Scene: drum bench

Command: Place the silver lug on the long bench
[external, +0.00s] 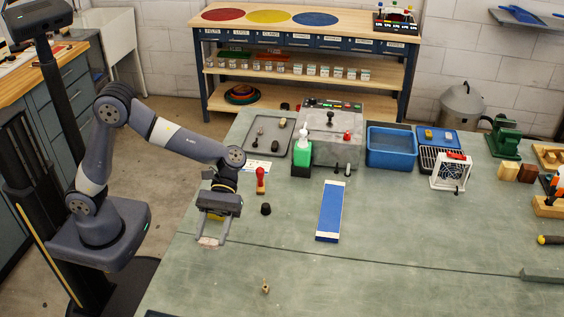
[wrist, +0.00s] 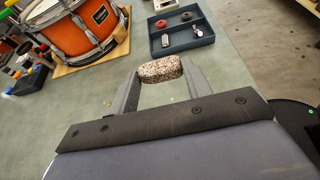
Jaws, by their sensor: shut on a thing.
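My gripper (external: 210,241) is shut on a speckled, rounded block, low over the left part of the green-topped bench (external: 400,225). In the wrist view the speckled block (wrist: 160,69) sits between the two fingertips. A small silver piece (wrist: 165,41), possibly the silver lug, lies in a dark blue-grey tray (wrist: 190,45) ahead of my gripper, apart from it. I cannot make out this piece in the external view. Whether the block touches the bench is unclear.
A blue strip (external: 330,210), a red-handled stamp (external: 260,180) and a black knob (external: 266,209) are near my gripper. A small brass piece (external: 265,288) lies in front. An orange drum (wrist: 80,25) stands left in the wrist view. A wooden bench (external: 330,29) is behind.

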